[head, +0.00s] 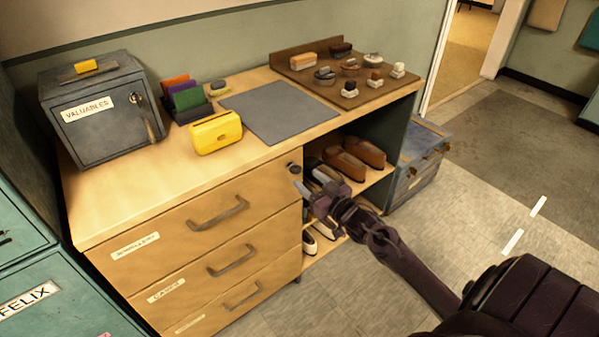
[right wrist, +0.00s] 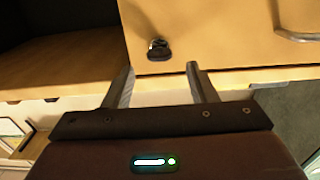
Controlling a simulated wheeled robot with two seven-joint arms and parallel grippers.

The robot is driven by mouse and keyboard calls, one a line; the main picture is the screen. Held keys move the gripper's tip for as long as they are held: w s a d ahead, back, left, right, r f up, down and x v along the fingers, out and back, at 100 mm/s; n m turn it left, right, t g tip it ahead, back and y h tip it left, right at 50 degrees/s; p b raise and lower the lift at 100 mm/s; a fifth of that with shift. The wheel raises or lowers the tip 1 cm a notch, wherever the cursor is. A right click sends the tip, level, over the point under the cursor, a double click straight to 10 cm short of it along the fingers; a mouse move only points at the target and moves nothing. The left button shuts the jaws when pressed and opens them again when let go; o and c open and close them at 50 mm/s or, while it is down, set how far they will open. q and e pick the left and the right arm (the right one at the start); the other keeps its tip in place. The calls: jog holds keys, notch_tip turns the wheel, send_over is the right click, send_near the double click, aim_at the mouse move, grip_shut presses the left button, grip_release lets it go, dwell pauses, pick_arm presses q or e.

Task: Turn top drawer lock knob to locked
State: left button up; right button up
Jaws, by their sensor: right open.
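The lock knob (head: 293,168) is a small dark knob at the upper right corner of the top drawer front (head: 215,210) in the head view. In the right wrist view the knob (right wrist: 158,48) is dark with a lighter marking and sits just beyond my fingertips, between their lines. My right gripper (head: 304,190) is just below and right of the knob. In the right wrist view its two fingers (right wrist: 160,72) are apart with nothing between them, and they do not appear to touch the knob. My left gripper is not in view.
Open shelves with shoes (head: 355,157) lie right of the drawers. Drawer handles (head: 218,212) stick out on the left. A grey VALUABLES box (head: 100,115), yellow object (head: 216,132), grey mat (head: 279,112) and a board of small items (head: 330,88) stand on top.

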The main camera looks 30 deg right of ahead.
aim_at(299, 172)
jog(key=w, duration=0.4)
jog(key=shift+a+f, duration=0.1)
jog(key=shift+a, duration=0.05)
jog(key=shift+w, duration=0.5)
jog(key=c, duration=1)
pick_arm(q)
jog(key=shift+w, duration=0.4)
